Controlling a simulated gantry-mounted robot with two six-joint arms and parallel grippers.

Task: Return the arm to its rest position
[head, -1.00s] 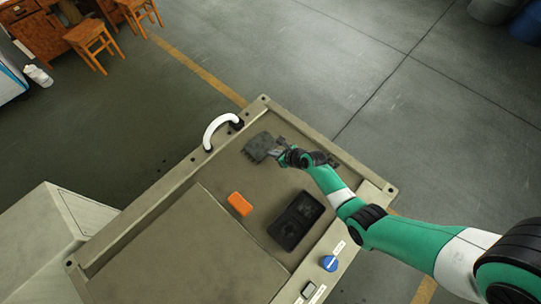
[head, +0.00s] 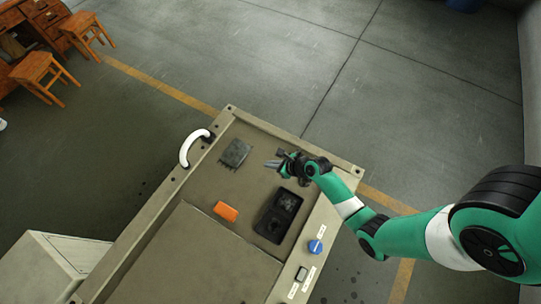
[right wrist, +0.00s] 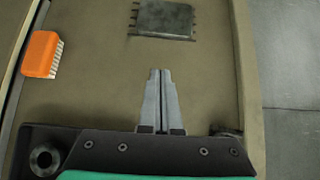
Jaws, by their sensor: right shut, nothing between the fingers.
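My right gripper (head: 272,165) is above the recessed tabletop of the machine, just right of a dark grey metal plate with toothed edges (head: 236,153). In the right wrist view my right gripper (right wrist: 160,72) has its two fingers together with nothing between them. The grey plate (right wrist: 164,19) lies flat beyond the fingertips, apart from them. My right arm comes in from the right in the head view. My left gripper is in neither view.
An orange brush (head: 226,211) and a black tray (head: 277,216) lie on the machine top (head: 190,195). A white curved handle (head: 188,147) stands at its left edge. A blue knob (head: 316,246) sits on the front rim. Wooden stools (head: 44,77) stand far left on open floor.

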